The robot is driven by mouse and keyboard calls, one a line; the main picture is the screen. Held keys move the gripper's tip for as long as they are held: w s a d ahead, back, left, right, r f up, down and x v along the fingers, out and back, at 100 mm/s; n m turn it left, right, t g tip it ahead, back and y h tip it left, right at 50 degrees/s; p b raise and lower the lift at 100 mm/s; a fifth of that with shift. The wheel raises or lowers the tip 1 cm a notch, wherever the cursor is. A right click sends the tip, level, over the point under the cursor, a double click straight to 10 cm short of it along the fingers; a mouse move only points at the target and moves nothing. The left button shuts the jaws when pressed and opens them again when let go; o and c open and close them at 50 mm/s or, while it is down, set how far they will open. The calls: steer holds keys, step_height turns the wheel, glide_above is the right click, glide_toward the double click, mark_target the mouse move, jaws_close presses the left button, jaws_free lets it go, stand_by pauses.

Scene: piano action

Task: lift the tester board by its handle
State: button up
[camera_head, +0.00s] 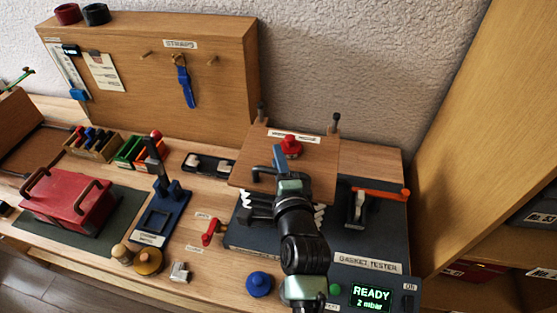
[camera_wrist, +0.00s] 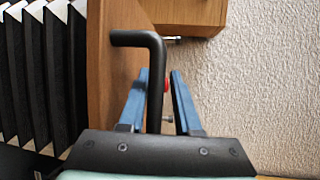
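The tester board (camera_head: 322,157) is a brown wooden plate on the gasket tester, with a red knob (camera_head: 290,146) on it. Its black bent handle (camera_head: 262,171) shows just left of my gripper (camera_head: 279,158). In the wrist view the handle (camera_wrist: 155,60) runs between the two blue fingers of my gripper (camera_wrist: 159,85). The fingers stand apart, with a clear gap on the right side of the handle; the left finger is close to it, and I cannot tell if it touches. My arm hides part of the board and tester.
The gasket tester (camera_head: 345,247) has a screen (camera_head: 371,297) reading READY, 2 mbar. A clamp with an orange lever (camera_head: 380,194) stands right of the board. A red-handled valve (camera_head: 212,231) and blue knob (camera_head: 259,284) are left. Black-and-white bellows (camera_wrist: 40,75) fill the wrist view's left side.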

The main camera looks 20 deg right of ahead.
steer(key=b+v, duration=0.1)
steer(key=v, duration=1.2)
steer(key=shift+b, duration=0.35)
